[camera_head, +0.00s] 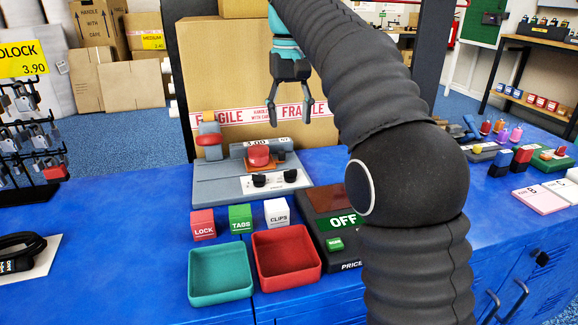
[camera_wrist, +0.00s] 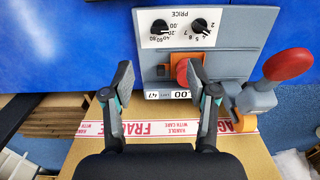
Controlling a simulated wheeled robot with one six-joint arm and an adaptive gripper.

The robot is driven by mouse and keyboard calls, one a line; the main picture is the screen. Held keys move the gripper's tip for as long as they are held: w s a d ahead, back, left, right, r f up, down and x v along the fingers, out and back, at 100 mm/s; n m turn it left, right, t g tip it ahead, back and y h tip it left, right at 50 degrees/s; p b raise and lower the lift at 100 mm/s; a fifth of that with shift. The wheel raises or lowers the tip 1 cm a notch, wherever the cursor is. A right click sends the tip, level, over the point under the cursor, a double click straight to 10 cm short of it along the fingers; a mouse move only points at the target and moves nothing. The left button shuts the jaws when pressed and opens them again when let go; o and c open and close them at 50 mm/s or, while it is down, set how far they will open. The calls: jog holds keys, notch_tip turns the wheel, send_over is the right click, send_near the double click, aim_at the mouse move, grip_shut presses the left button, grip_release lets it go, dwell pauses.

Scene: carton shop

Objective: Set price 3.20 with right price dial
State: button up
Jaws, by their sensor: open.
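The grey price machine (camera_head: 205,187) stands on the blue counter, with a white PRICE panel carrying two black dials. The right price dial (camera_head: 290,176) also shows in the upside-down wrist view (camera_wrist: 160,27), on the left there, beside cents marks such as .00 and .20. The left price dial (camera_head: 259,180) has whole-number marks and shows in the wrist view (camera_wrist: 198,27). The display plate (camera_head: 262,143) seems to read 3.00. My gripper (camera_head: 291,113) is open and empty above the machine's back; in the wrist view its fingers (camera_wrist: 159,82) are apart from the dials.
The machine has a red round knob (camera_head: 258,155) and a red-topped lever (camera_head: 208,135). In front stand LOCK (camera_head: 203,226), TAGS (camera_head: 240,219) and CLIPS (camera_head: 277,213) blocks, a teal tray (camera_head: 220,298) and a red tray (camera_head: 290,283). A FRAGILE carton (camera_head: 225,75) stands behind.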

aim_at(290, 170)
notch_tip(290, 170, down, 12)
jog(key=b, duration=0.3)
jog(key=shift+f+b, duration=0.2)
jog(key=shift+b, duration=0.15)
grip_shut()
